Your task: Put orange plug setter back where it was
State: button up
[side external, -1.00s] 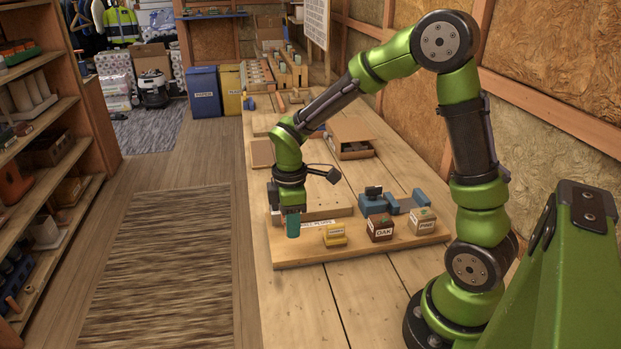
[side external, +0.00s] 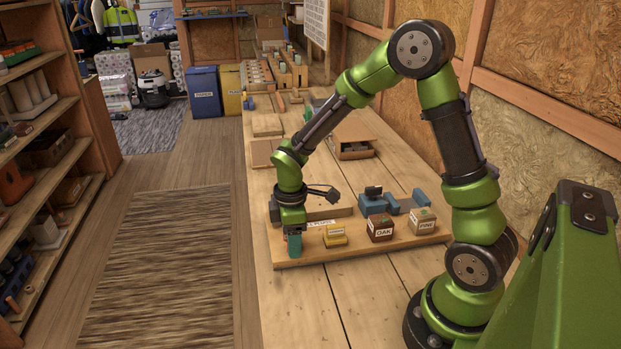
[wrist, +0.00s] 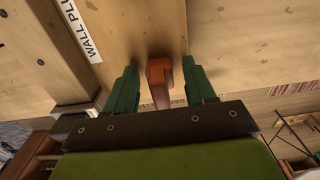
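The orange plug setter (wrist: 160,78) shows in the wrist view between the two green fingers of my gripper (wrist: 158,66). The fingers stand apart, with a clear gap on the setter's left; its right side is close to the right finger, and I cannot tell whether they touch. In the side view my gripper (side external: 293,244) points down at the left front part of the wooden board (side external: 350,252). The setter is hidden there behind the fingers. A white wall plug label (wrist: 78,30) lies on the board, and it also shows beside my gripper in the side view (side external: 320,223).
An open cardboard box (side external: 352,150) stands farther back. The bench front is clear.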

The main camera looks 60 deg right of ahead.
notch_tip(320, 180, up, 12)
jog(key=shift+r, duration=0.15)
jog(key=s+a+r+m+t+y, duration=0.2)
jog(key=s+a+r+m+t, duration=0.2)
jog(key=s+r+m+t, duration=0.3)
jog(key=s+r+m, duration=0.1)
jog(key=s+m, duration=0.4)
jog(key=m, duration=0.1)
jog(key=shift+s+a+r, duration=0.2)
jog(key=shift+s+r, duration=0.2)
